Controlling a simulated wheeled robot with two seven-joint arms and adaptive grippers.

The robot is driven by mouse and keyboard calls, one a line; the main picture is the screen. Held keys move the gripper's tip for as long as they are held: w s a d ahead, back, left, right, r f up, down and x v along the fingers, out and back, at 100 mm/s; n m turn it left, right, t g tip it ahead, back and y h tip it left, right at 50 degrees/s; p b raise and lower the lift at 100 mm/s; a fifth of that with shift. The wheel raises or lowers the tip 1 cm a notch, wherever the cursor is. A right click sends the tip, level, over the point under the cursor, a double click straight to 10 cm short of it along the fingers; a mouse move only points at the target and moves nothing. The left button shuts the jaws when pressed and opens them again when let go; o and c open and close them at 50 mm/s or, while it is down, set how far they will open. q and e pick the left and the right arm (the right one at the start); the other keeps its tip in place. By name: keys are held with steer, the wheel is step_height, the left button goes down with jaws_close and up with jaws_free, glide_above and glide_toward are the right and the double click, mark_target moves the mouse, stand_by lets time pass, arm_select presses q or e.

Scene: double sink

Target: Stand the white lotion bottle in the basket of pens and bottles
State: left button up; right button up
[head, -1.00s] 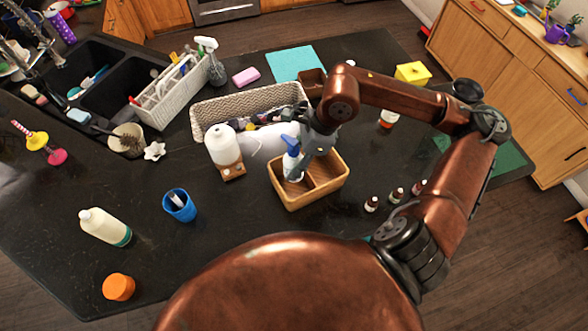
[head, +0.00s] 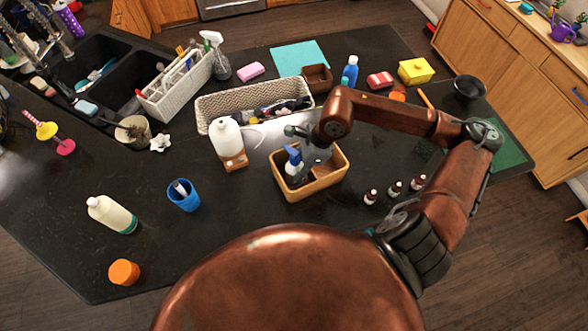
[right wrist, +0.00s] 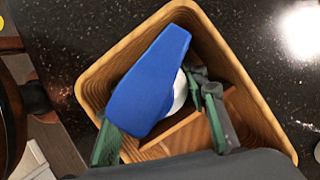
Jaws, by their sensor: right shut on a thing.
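The white bottle with a blue pump-like top (head: 293,160) is in the tan basket (head: 340,172), at its left side. It looks roughly upright, and its lower part is hidden by the basket wall. My right gripper (head: 308,158) is down at the basket and shut on this bottle. In the right wrist view the blue top (right wrist: 152,82) stands between the gripper's fingers (right wrist: 162,125), inside the basket (right wrist: 250,75). Whether the bottle touches the basket floor is hidden. I see no pens in this basket. My left gripper is out of view.
A white pump bottle (head: 226,138) stands just left of the basket. A long woven basket (head: 208,108) lies behind it. Small dark bottles (head: 394,188) stand to the right. A blue cup (head: 184,198) and a cream bottle (head: 110,215) are at left.

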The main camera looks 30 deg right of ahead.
steer(key=o, duration=1.3)
steer(key=shift+d+r, duration=0.15)
steer(key=shift+r, duration=0.15)
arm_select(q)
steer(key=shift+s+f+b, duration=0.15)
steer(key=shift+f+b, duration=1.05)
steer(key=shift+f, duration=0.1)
arm_select(e)
steer(key=shift+v, duration=5.85)
steer(key=shift+s, duration=0.1)
